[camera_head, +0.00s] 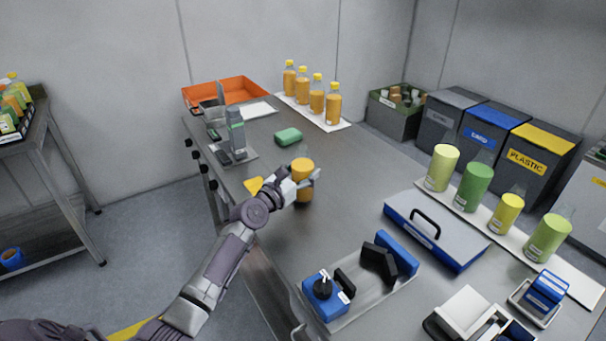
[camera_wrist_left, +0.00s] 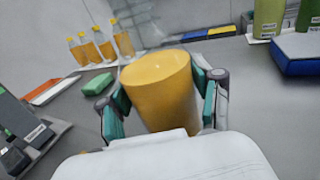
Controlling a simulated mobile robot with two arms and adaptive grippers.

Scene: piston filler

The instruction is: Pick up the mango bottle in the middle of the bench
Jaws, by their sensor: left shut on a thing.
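The mango bottle (camera_head: 302,165) is orange-yellow and stands out over the middle of the steel bench. My left gripper (camera_head: 303,180) is shut on it, with the upper part of the bottle showing above the fingers. In the left wrist view the bottle (camera_wrist_left: 160,88) is a wide orange cylinder between the two green-padded fingers of the gripper (camera_wrist_left: 160,105). It looks close to upright. I cannot tell whether its base touches the bench. My right gripper is not in view.
Behind are a green block (camera_head: 288,137), an orange tray (camera_head: 238,89) and a row of orange bottles (camera_head: 333,103) on a white mat. A blue-grey case (camera_head: 437,232) and green and yellow containers (camera_head: 473,187) stand to the right. Blue and black parts (camera_head: 325,296) lie in front.

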